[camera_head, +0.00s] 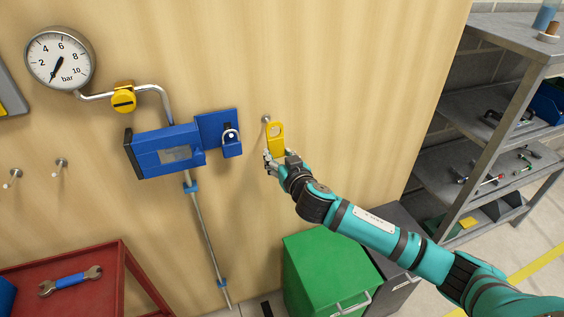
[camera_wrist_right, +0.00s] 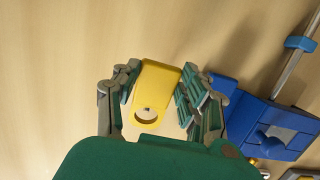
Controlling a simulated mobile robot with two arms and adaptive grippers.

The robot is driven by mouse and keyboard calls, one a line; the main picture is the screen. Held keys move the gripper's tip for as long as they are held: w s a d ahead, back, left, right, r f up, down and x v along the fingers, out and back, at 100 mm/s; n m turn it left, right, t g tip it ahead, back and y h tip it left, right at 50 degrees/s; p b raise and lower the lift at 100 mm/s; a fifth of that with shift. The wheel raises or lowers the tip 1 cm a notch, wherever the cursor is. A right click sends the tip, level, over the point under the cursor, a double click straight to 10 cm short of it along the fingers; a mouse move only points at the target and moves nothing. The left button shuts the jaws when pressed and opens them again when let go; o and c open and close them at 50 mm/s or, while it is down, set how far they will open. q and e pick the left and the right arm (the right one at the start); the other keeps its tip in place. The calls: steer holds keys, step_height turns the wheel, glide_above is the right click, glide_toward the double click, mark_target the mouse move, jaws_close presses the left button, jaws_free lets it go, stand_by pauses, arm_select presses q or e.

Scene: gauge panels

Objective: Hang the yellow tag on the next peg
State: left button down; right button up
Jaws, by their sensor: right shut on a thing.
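The yellow tag (camera_head: 277,145) is a flat plate with a round hole at its top end. My right gripper (camera_head: 276,157) is shut on its lower part and holds it upright in front of the wooden panel. In the right wrist view the tag (camera_wrist_right: 160,84) sits between the two fingers (camera_wrist_right: 156,92). A metal peg (camera_head: 266,119) shows just above and left of the tag's hole. My left gripper is not in view.
A blue lock box (camera_head: 166,150) on a pipe is left of the tag; it also shows in the wrist view (camera_wrist_right: 262,125). A gauge (camera_head: 60,58) and two bare pegs (camera_head: 60,163) are further left. A green bin (camera_head: 325,270) stands below. Grey shelves (camera_head: 470,160) are at right.

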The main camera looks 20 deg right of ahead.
steer(key=shift+b+x, duration=0.3)
steer(key=shift+x, duration=1)
steer(key=shift+w+f+b, duration=0.35)
steer(key=shift+w+b, duration=0.15)
steer(key=shift+b, duration=0.05)
steer(key=o, duration=1.1)
